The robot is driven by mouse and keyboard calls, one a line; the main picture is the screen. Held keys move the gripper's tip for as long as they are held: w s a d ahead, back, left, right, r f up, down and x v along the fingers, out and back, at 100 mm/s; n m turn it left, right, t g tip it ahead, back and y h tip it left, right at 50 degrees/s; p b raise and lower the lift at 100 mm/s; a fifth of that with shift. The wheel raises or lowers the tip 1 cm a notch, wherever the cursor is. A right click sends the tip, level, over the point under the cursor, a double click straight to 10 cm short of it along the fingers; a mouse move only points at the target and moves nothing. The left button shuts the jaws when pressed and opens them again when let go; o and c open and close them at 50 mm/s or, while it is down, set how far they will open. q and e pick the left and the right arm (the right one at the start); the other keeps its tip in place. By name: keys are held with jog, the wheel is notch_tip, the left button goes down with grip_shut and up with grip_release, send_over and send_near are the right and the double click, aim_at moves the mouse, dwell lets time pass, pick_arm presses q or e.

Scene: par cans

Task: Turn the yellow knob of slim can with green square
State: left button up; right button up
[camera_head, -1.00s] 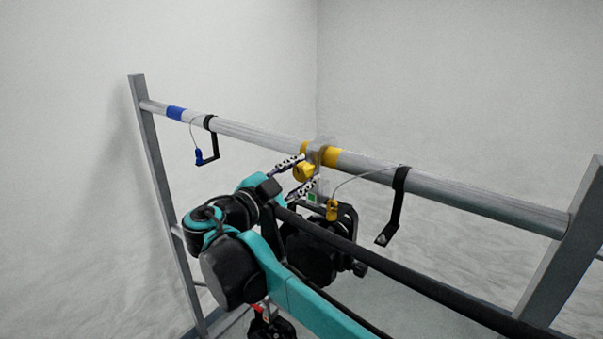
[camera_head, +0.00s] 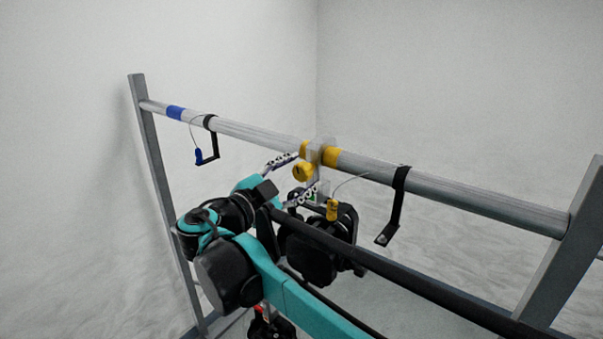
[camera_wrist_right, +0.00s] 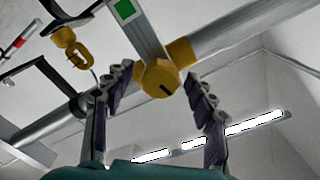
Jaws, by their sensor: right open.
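The yellow knob (camera_head: 302,172) is on a clamp around the grey pipe (camera_head: 240,132), and it also shows in the right wrist view (camera_wrist_right: 158,78) with a dark slot on its face. A grey bracket with a green square (camera_wrist_right: 124,10) runs from the clamp; the green patch shows partly in the head view (camera_head: 311,197). The black can (camera_head: 318,250) hangs below, partly behind my arm. My right gripper (camera_head: 304,172) is open, its fingers on either side of the knob with gaps visible in the wrist view (camera_wrist_right: 157,82). My left gripper is not clearly visible.
Another with a blue clip (camera_head: 199,156) hangs to the left. An upright post (camera_head: 158,180) holds the pipe's left end. A dark object with red (camera_head: 268,325) shows at the bottom edge.

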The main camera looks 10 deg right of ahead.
jog(key=v, duration=1.1)
jog(key=shift+f, duration=0.1)
jog(key=s+d+f+n+g+y+b, duration=0.1)
jog(key=s+d+f+n+y+b, duration=0.25)
jog(key=f, duration=0.65)
jog(key=d+f+n+g+b, duration=0.2)
jog(key=d+f+b, duration=0.35)
jog(key=f, duration=0.45)
jog(key=s+d+f+n+g+y+b, duration=0.1)
jog(key=s+d+f+n+y+b, duration=0.25)
jog(key=f, duration=0.65)
jog(key=s+f+n+y+b, duration=0.3)
jog(key=f+b, duration=0.5)
jog(key=f, duration=0.8)
jog(key=s+f+n+y+b, duration=0.3)
jog(key=s+f+n+b, duration=0.3)
jog(key=f, duration=1)
jog(key=shift+d+y+b, duration=0.25)
jog(key=shift+y+b, duration=0.15)
jog(key=shift+b, duration=0.85)
